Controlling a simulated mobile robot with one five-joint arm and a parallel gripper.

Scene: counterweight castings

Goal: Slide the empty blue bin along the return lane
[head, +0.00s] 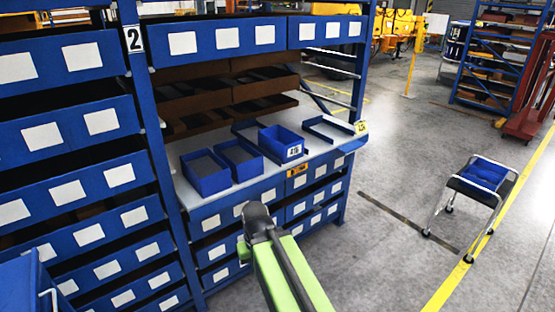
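Several blue bins stand on the pale shelf (318,151) of the blue rack. The bin with the white label, which seems to read 416 (281,143), shows a plain blue inside and looks empty. To its left are two more blue bins, one nearer the left post (205,173) and one beside it (239,160); both show flat grey inside. I cannot tell which strip is the return lane. My gripper (257,214) is at the end of my green and grey arm, in front of and below the shelf edge, apart from the bins. Its fingers cannot be made out.
A low blue frame (328,129) lies on the shelf to the right of the labelled bin. Blue drawers fill the rack at left and below. A wheeled stool or cart (482,178) stands on the right floor near a yellow line (500,215). Open floor lies between.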

